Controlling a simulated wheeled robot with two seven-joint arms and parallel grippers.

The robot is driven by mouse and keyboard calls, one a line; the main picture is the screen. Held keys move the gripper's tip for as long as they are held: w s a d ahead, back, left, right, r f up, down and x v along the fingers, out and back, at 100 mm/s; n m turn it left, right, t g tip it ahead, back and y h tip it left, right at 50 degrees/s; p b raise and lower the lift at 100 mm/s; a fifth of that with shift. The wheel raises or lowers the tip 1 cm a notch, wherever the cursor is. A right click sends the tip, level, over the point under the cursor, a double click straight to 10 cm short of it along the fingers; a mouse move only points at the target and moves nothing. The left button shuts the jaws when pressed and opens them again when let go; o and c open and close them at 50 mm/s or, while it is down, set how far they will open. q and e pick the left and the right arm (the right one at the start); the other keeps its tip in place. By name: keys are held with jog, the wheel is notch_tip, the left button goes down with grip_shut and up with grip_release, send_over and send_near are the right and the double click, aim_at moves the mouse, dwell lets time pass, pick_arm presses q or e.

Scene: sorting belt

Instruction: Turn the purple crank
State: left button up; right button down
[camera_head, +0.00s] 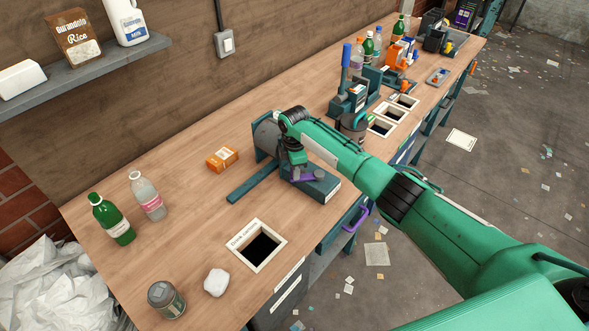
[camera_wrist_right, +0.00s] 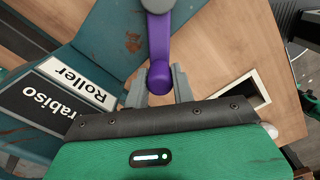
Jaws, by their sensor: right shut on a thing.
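The purple crank (camera_wrist_right: 158,42) shows large in the right wrist view, as a purple arm with a round knob at its end. My right gripper (camera_wrist_right: 159,85) is shut on that knob, with one grey finger on each side of it. In the head view my right gripper (camera_head: 297,172) is at the teal roller machine (camera_head: 322,189) on the bench. Only a small purple part of the crank (camera_head: 305,179) shows there, and my arm and wrist hide much of the machine. My left gripper is not in view.
A white-framed opening (camera_head: 237,261) is in the bench (camera_head: 190,205) in front of the machine. An orange box (camera_head: 222,158), a green bottle (camera_head: 112,220) and a clear bottle (camera_head: 147,196) stand to the left. A purple handle (camera_head: 355,218) juts from the bench's front edge.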

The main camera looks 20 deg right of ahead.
jog(key=c, duration=1.2)
grip_release()
jog(key=shift+o, duration=0.2)
notch_tip(320, 180, up, 14)
jog(key=b, duration=0.3)
jog(key=shift+w, duration=0.1)
